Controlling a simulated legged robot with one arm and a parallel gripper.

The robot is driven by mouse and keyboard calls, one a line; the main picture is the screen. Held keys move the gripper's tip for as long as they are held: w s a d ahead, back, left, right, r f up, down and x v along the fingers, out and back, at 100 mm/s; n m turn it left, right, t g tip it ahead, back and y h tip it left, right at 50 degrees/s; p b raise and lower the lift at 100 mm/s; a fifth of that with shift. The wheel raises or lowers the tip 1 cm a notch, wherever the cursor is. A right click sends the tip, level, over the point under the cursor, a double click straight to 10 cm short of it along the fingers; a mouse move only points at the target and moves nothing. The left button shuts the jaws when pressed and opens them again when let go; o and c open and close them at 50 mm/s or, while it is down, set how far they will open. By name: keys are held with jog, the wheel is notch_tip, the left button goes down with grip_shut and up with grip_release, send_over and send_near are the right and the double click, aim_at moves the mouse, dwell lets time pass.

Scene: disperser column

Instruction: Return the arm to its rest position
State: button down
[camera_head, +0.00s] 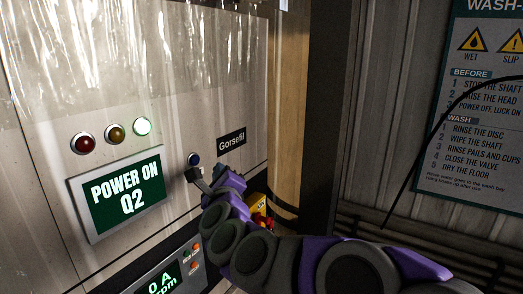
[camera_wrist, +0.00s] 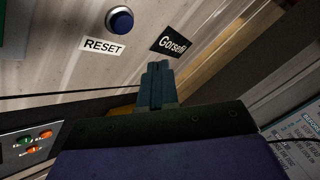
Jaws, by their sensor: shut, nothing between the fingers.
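My arm, purple and dark grey, reaches from the lower right of the head view toward the light panel (camera_head: 170,110) of the machine. The blue button (camera_wrist: 120,20) is up and left of the fingertips there, above a RESET label (camera_wrist: 102,47). The fingertips look apart from the button in the wrist view. In the head view I cannot tell the gap.
A Gorsefil label (camera_head: 231,141) is right of the button. A yellow box with a red part (camera_head: 261,213) lies behind my arm. A wash sign (camera_head: 480,110) hangs right.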

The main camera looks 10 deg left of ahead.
jog(key=s+d+f+n+g+b, duration=0.4)
jog(key=s+d+f+n, duration=0.15)
jog(key=f, duration=0.45)
jog(key=s+d+f+n+g+h+b, duration=0.1)
jog(key=s+d+f+n+g+b, duration=0.35)
jog(key=s+f+n, duration=0.35)
jog(key=s+d+f+n+g+b, duration=0.35)
jog(key=s+d+f+n, duration=0.2)
jog(key=f, duration=0.55)
jog(key=s+d+f+n+g+h+b, duration=0.1)
jog(key=s+d+f+g+h+b, duration=0.2)
jog(key=s+d+f, duration=0.4)
jog(key=s+d+f+n+g+h+b, duration=0.1)
jog(key=s+d+f+g+h+b, duration=0.2)
jog(key=s+d+f, duration=0.4)
jog(key=s+d+g, duration=0.1)
jog(key=s+d, duration=0.4)
jog(key=s, duration=0.2)
jog(key=shift+s+d+n, duration=0.15)
jog(key=shift+s+n, duration=0.1)
jog(key=shift+n, duration=0.05)
